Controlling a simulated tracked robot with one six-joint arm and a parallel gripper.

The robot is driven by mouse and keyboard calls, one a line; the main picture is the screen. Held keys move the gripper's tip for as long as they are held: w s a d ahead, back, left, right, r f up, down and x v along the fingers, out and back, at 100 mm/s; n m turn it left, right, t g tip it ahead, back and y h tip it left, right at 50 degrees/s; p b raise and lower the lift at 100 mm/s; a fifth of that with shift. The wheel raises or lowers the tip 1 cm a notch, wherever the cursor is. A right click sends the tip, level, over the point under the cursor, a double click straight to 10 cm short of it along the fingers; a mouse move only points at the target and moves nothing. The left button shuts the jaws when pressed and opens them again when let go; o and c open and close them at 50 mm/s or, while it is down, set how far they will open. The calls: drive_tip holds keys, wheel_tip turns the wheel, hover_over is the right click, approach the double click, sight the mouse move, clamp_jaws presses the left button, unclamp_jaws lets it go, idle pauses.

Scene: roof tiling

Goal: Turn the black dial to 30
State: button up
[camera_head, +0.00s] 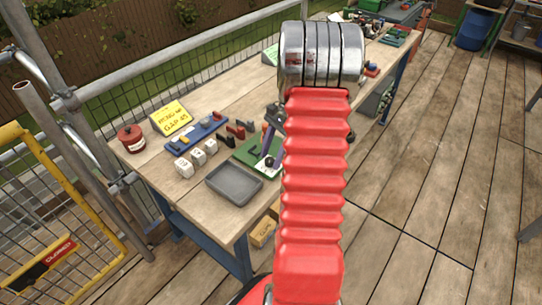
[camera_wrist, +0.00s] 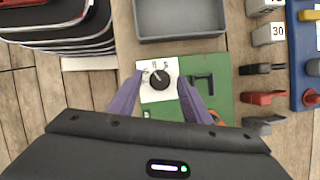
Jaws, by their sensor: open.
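The black dial (camera_wrist: 160,79) sits on a white plate (camera_wrist: 150,95) on a green board (camera_wrist: 222,97) in the wrist view. Small marks stand around the dial's far side, too small to read surely. A faint pointer seems to lean up and left. My gripper (camera_wrist: 160,78) is open, its two purple fingers on either side of the dial. I cannot tell whether they touch it. In the head view the green board (camera_head: 247,147) lies on the workbench, and my red arm hides part of the bench. My gripper (camera_head: 268,141) shows there beside the arm.
A grey tray (camera_head: 234,197) lies in front of the board. White number blocks (camera_head: 184,168), a blue rack (camera_head: 196,135), a yellow note (camera_head: 171,118) and a red pot (camera_head: 131,138) stand farther left. Small black and red clips (camera_wrist: 262,98) lie right of the board in the wrist view.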

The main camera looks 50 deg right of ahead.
drive_tip(key=shift+f, duration=0.2)
drive_tip(key=shift+c, duration=0.6)
drive_tip(key=c, duration=0.9)
